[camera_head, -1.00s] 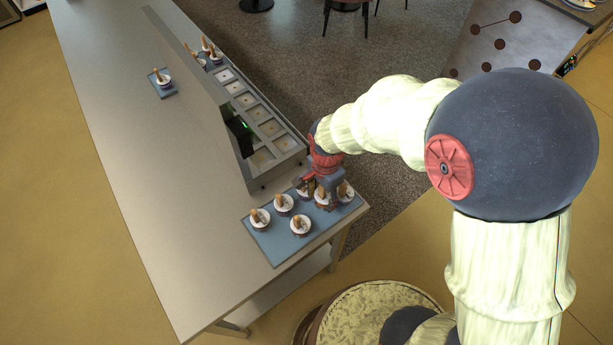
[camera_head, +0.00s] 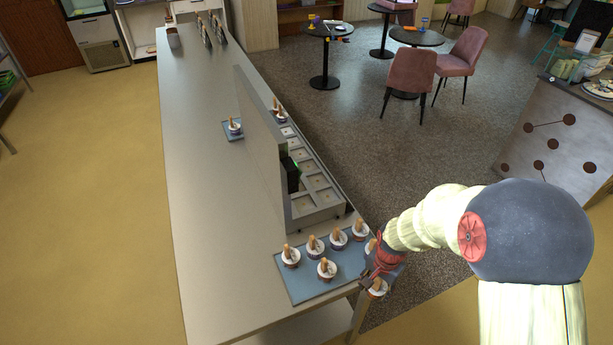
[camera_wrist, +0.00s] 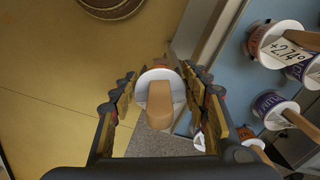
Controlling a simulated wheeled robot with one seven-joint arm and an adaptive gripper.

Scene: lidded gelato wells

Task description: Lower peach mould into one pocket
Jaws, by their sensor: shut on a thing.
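My gripper (camera_head: 377,284) is shut on a small white-topped cup with a peach-tan stick (camera_wrist: 160,104). It is the peach mould, and it also shows in the head view (camera_head: 378,289). The wrist view shows it between both fingers, with floor and the counter's edge behind it. In the head view it is just past the blue tray's right corner. The pocketed rack (camera_head: 335,213) stands farther back along the counter's right side, with a row of square pockets. The near pockets look empty; cups stand at its far end (camera_head: 279,115).
Several similar cups (camera_head: 326,269) stand on the blue tray (camera_head: 300,291). One more is on a small mat (camera_head: 234,127) left of the rack. A tall grey panel (camera_head: 262,150) borders the rack's left side. The counter's left side (camera_head: 215,200) is clear.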

